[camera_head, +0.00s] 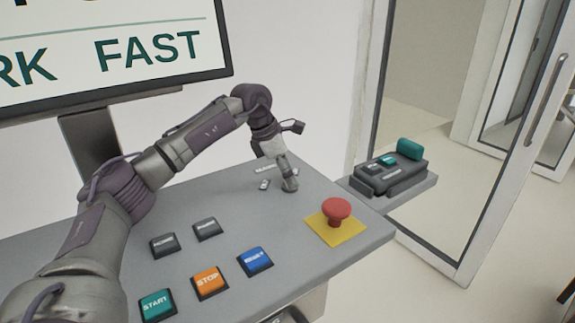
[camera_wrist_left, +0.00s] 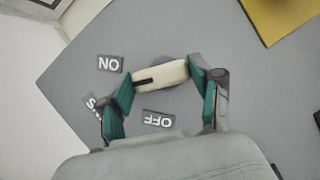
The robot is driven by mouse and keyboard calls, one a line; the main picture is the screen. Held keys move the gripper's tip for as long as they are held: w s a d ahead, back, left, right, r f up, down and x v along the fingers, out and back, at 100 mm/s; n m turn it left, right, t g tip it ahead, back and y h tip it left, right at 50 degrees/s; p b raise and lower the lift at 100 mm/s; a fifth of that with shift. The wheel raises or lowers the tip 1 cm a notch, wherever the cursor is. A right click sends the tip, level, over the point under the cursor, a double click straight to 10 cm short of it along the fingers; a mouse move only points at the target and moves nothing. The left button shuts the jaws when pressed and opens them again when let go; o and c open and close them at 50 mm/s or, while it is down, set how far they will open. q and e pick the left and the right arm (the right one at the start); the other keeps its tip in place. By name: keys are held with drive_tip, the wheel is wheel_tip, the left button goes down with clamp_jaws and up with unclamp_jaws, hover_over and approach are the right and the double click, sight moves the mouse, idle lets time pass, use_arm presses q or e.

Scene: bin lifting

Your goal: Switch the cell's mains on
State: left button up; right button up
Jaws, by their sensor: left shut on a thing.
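The mains switch is a cream rotary handle (camera_wrist_left: 168,73) on a grey round base, with a dark mark near its left end in the left wrist view. An ON label (camera_wrist_left: 110,63) lies to its upper left and an OFF label (camera_wrist_left: 158,119) just below it. The handle lies nearly level in that view, its marked end towards the side where the ON label is. My left gripper (camera_wrist_left: 164,92) has its green-padded fingers at both ends of the handle, shut on it. In the head view my left gripper (camera_head: 289,185) reaches down to the panel and hides most of the switch. My right gripper is not in view.
A red mushroom button (camera_head: 336,209) on a yellow plate (camera_head: 350,233) stands right of the gripper. Green START (camera_head: 157,304), orange STOP (camera_head: 209,281) and blue (camera_head: 256,260) buttons line the panel's front. A monitor (camera_head: 110,98) stands behind. A dark device (camera_head: 390,176) rests on a side shelf.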

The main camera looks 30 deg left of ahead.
use_arm(q)
drive_tip(key=m+g+p, duration=0.1)
drive_tip(key=m+p, duration=0.1)
drive_tip(key=m, duration=0.1)
drive_tip(key=shift+w+r+h, duration=0.15)
drive_tip(key=shift+h, duration=0.25)
drive_tip(key=shift+m+g+p, duration=0.3)
drive_tip(key=shift+m+p, duration=0.05)
drive_tip(key=shift+m, duration=0.55)
drive_tip(key=o, duration=1.1)
drive_tip(key=shift+o, duration=0.2)
drive_tip(key=v, duration=0.7)
drive_tip(key=shift+a, duration=0.15)
